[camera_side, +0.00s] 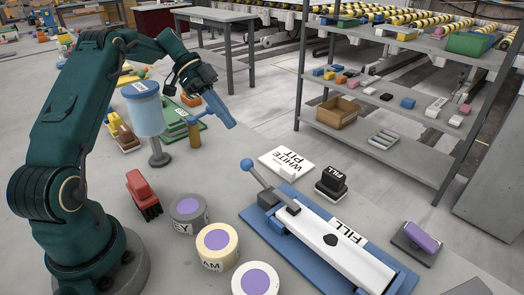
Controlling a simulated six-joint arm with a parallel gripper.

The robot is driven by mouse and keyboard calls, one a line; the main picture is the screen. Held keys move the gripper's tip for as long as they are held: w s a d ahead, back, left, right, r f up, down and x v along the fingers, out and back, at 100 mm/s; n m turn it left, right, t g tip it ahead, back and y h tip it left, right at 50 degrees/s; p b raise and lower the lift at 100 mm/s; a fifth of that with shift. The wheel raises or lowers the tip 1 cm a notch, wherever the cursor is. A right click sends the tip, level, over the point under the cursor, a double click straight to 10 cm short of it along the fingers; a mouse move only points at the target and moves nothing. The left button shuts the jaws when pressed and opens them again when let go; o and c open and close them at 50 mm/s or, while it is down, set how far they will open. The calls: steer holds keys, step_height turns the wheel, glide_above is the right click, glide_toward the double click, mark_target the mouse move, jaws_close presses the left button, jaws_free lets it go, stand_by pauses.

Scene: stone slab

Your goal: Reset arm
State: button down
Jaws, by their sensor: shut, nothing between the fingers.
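My gripper (220,110) is at the end of my dark green arm, raised above the slab in the upper middle of the side view. Its blue fingers are together and point down to the right, with nothing between them. The fingers are apart from the objects on the slab, though in the picture they pass close to the top of a yellow-brown post. The finger faces are small and seen from the side.
A blue cylinder on a stand (148,112) is left of my gripper. Pots with purple tops (217,240), a red brush (143,192), a white plate (287,164), a black FILL block (331,181) and a blue-based lever device (325,240) lie in front. Shelves (400,112) stand right.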

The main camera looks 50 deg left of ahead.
steer(key=shift+a, duration=0.2)
steer(key=s+d+r+m+y, duration=0.1)
steer(key=s+d+r+y, duration=0.45)
steer(key=d+r, duration=0.8)
steer(key=s+d+f+n+t+y, duration=0.1)
steer(key=s+d+f+n, duration=0.25)
steer(key=s, duration=0.55)
steer(key=s+a+f+n+t+y, duration=0.2)
steer(key=f+n, duration=0.3)
steer(key=n, duration=0.4)
steer(key=shift+s+a+f, duration=0.25)
steer(key=shift+s+f, duration=0.05)
steer(key=shift+s, duration=0.5)
